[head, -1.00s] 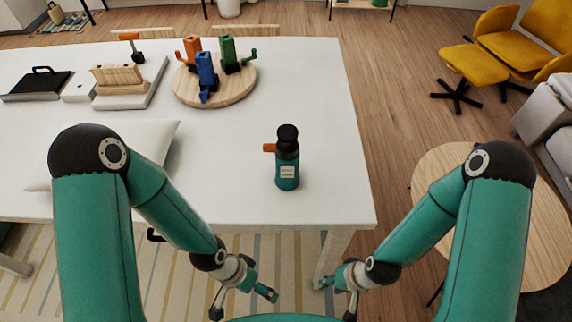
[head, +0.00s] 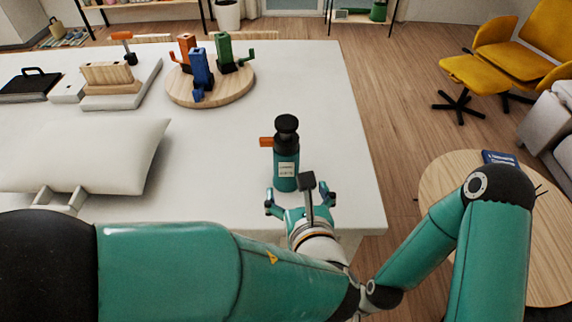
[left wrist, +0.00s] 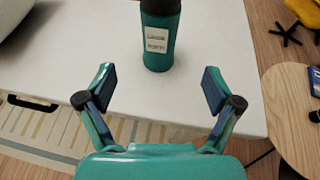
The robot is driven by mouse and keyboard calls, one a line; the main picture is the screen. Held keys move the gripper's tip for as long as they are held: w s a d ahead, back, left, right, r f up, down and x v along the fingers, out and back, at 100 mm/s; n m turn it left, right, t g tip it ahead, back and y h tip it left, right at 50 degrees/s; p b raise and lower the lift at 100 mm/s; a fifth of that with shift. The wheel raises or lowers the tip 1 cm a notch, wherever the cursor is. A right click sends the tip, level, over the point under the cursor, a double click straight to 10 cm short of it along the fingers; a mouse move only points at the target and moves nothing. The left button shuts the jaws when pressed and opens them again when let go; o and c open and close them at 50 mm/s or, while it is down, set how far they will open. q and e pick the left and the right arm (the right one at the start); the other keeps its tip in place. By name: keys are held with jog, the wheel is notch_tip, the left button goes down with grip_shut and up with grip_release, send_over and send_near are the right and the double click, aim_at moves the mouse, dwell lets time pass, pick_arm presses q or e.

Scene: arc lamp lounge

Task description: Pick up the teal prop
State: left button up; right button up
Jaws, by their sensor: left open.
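The teal prop (head: 286,170) is an upright bottle-like thing with a black top, an orange side piece and a white label. It stands on the white table near its front right part. In the left wrist view the teal prop (left wrist: 159,38) is ahead, between the lines of the two fingers; its top is cut off by the frame. My left gripper (head: 302,200) is open and empty, just in front of the prop at the table's near edge. In the left wrist view its fingertips (left wrist: 158,80) are spread apart, short of the prop. My right gripper is not visible in the head view.
A round wooden board (head: 245,90) with orange, blue and green pieces stands farther back on the table. A white cushion (head: 85,155) lies at the left. A round wooden side table (head: 440,180) is at the right. The tabletop around the prop is clear.

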aim_at(288, 169)
pick_arm(q)
jog(key=b+x, duration=0.1)
jog(key=x, duration=0.7)
jog(key=shift+w+f, duration=0.15)
jog(key=shift+f, duration=0.1)
jog(key=shift+x, duration=2.65)
jog(key=shift+f, duration=0.15)
jog(key=shift+c, duration=0.2)
grip_shut()
notch_tip(288, 169, up, 20)
jog(key=shift+r+p, duration=0.1)
jog(key=shift+p, duration=0.55)
jog(key=shift+f+b, duration=8.2)
jog(key=shift+f, duration=1.55)
